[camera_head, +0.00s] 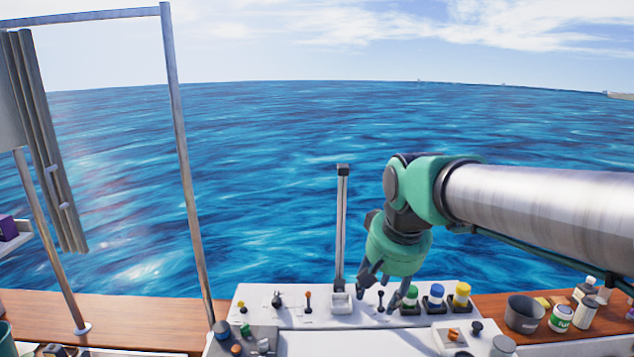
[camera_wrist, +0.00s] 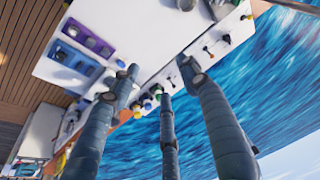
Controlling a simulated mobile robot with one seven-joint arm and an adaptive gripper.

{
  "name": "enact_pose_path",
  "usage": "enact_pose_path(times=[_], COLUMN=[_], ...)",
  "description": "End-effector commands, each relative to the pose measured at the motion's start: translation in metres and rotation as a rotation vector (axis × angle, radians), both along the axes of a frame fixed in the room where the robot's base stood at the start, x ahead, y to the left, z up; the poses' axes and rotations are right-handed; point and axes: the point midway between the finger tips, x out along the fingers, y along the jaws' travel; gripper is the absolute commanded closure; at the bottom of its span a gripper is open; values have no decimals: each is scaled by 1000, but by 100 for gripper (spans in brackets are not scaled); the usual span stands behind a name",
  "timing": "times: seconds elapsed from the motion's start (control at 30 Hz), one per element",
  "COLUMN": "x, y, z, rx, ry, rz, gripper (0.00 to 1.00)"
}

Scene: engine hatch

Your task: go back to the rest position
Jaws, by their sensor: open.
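My gripper (camera_head: 372,280) hangs from the teal wrist over the white console (camera_head: 262,298), just right of the upright post (camera_head: 342,230). Its fingertips are close above a small black lever (camera_head: 380,300); I cannot tell whether they touch it. In the wrist view my gripper (camera_wrist: 158,85) shows its grey fingers spread apart with nothing held between them. The white console (camera_wrist: 150,50) lies beyond the fingertips there, with blue and purple trays on it.
Green, blue and yellow capped jars (camera_head: 436,296) stand right of the gripper. A grey pot (camera_head: 523,313) and several bottles stand on the wooden deck at right. A metal frame post (camera_head: 185,160) rises at left. Open water lies behind the console.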

Motion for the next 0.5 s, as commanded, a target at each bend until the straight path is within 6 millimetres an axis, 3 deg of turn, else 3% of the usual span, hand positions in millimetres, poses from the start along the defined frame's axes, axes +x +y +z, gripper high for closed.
enact_pose_path(times=[0.5], x=[-126], y=[-57], z=[-28], rx=[-19], ry=[-93], rz=[-18], gripper=[55])
